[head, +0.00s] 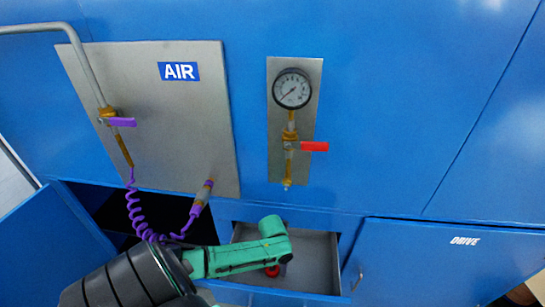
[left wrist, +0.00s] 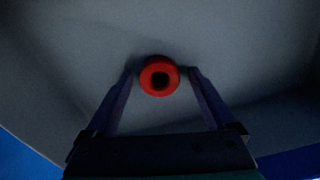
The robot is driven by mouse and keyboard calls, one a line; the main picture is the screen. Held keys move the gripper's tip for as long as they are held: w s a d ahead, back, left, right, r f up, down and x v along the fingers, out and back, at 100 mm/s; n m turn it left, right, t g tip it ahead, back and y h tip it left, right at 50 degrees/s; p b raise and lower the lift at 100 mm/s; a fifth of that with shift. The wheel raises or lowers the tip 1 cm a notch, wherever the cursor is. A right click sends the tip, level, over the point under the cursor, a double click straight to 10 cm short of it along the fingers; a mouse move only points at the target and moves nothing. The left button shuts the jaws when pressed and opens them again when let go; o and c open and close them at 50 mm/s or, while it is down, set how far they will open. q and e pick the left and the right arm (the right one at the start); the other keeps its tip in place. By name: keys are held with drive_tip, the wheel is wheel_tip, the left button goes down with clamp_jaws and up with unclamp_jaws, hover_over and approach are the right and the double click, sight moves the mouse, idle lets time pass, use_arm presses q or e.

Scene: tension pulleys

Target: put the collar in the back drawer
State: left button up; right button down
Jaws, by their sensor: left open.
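The red collar (head: 273,271) shows as a small ring inside the open grey drawer (head: 313,250), partly hidden behind my left arm in the head view. In the left wrist view the collar (left wrist: 159,76) has a dark central hole and appears to rest on the drawer's grey floor. My left gripper (left wrist: 160,73) is open, with a fingertip on each side of the collar. Narrow gaps seem to separate the fingertips from it. Its fingers are mostly hidden by the green arm link in the head view. My right gripper is not in view.
A blue cabinet door (head: 55,250) stands open at the left beside a dark compartment. A purple coiled hose (head: 137,212) hangs near my left arm. A gauge (head: 292,88) and red-handled valve (head: 313,146) are above the drawer. The DRIVE panel (head: 440,262) is at the right.

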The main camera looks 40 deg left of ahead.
sight(272, 271)
use_arm(q)
drive_tip(key=shift+r, duration=0.25)
wheel_tip(272, 271, up, 12)
drive_tip(key=p, duration=0.1)
drive_tip(key=shift+p, duration=0.35)
drive_tip(key=shift+f, duration=0.15)
